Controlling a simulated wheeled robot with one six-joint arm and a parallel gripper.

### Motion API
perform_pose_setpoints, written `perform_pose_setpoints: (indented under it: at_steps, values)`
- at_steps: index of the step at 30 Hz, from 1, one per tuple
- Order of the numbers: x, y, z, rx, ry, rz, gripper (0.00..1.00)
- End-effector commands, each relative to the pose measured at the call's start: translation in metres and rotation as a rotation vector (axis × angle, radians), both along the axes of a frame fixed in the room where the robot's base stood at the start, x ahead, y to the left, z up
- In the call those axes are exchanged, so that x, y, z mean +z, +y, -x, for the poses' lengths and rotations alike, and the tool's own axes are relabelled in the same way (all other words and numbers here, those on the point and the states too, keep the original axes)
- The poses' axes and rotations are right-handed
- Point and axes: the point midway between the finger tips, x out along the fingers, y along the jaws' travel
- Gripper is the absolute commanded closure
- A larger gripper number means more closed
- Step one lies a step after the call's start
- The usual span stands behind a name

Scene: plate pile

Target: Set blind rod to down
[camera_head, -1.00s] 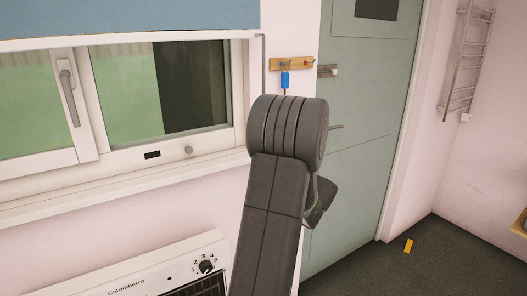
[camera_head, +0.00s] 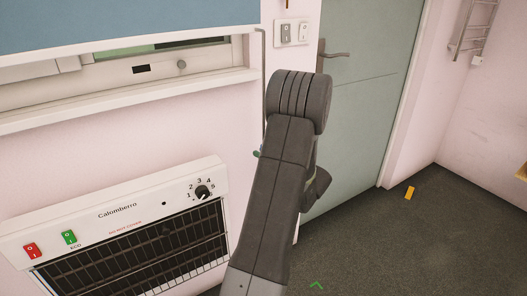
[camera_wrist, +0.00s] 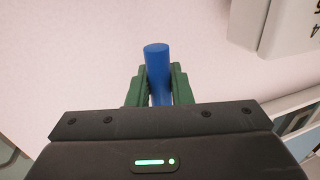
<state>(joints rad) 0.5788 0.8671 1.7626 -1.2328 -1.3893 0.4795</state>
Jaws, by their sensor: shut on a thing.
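The blue blind (camera_head: 130,22) hangs over the upper part of the window, with its white lower edge just above the window's bottom frame. The thin grey blind rod (camera_head: 264,60) hangs down at the right of the window. My gripper (camera_wrist: 158,82) has green fingers shut around a blue cylindrical handle (camera_wrist: 157,52), whose round top sticks out beyond the fingers. In the head view a green fingertip shows by the rod's lower part; my arm hides the rest of the gripper and the blue handle.
A white heater (camera_head: 120,210) with a dial and red and green switches stands below the window. A light switch plate (camera_head: 291,32) and a grey-green door (camera_head: 365,90) are to the right. A small yellow object (camera_head: 409,193) lies on the dark floor.

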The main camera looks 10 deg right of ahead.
Motion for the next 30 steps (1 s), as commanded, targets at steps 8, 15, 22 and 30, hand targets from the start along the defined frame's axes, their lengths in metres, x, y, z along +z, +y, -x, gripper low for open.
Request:
perform_pose_setpoints:
  at_steps: [8,15,22,30]
  values:
    - [-0.006,0.0,0.001,0.0,0.007,0.0,1.0]
    - [-0.007,0.0,0.001,0.0,0.009,0.0,0.61]
    - [-0.005,0.0,0.0,0.0,0.005,0.0,0.61]
    - [-0.004,-0.013,0.017,-0.004,0.004,0.001,0.61]
